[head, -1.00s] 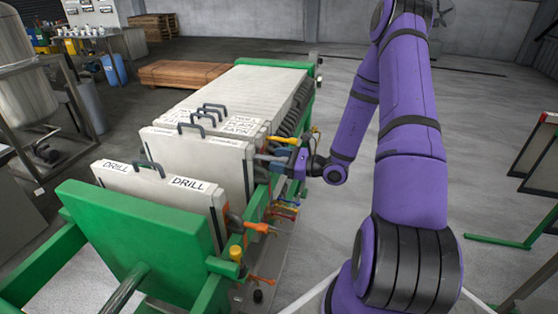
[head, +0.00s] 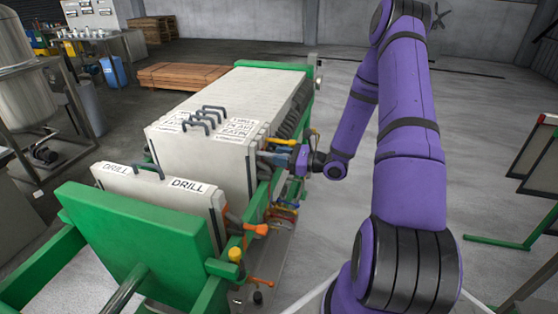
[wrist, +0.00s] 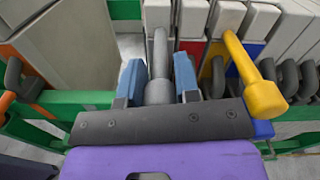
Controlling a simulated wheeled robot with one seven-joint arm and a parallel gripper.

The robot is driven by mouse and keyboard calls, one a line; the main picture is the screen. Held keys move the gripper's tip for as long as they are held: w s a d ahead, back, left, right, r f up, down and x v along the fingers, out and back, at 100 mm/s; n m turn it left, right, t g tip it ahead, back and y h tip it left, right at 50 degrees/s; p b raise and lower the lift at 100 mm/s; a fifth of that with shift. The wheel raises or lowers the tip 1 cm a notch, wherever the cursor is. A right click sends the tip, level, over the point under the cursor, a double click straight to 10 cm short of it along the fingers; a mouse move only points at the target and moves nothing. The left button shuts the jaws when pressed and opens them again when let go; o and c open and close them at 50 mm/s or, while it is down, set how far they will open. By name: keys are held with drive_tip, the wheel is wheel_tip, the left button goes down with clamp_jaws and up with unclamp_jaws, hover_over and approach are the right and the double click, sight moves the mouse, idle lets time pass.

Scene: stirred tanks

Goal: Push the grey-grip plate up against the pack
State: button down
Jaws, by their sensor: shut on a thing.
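The grey-grip plate (head: 200,165) stands upright in the green frame, at the near face of the pack (head: 270,95). From the head view I cannot tell whether a thin gap is left between them. In the wrist view, the plate's edge (wrist: 158,14) is at top centre, close beside the pack's first plate (wrist: 193,18), with a narrow dark line between. My gripper (wrist: 158,82) has its blue fingers shut on either side of the grey grip (wrist: 159,55). In the head view, my gripper (head: 277,157) is at the plate's right side.
A DRILL plate (head: 150,192) with an orange grip (head: 250,227) stands nearer, before the green end plate (head: 140,230), with a gap behind it. A yellow grip (wrist: 250,72) sticks out right of my gripper. The green side rail (wrist: 70,101) runs below. Open floor lies right.

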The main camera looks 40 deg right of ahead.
drive_tip(key=c, duration=0.8)
unclamp_jaws()
drive_tip(key=shift+w+d, duration=0.2)
drive_tip(key=shift+d, duration=0.05)
drive_tip(key=shift+c, duration=0.2)
drive_tip(key=shift+s, duration=0.1)
drive_tip(key=v, duration=1)
drive_tip(key=shift+s+d, duration=0.25)
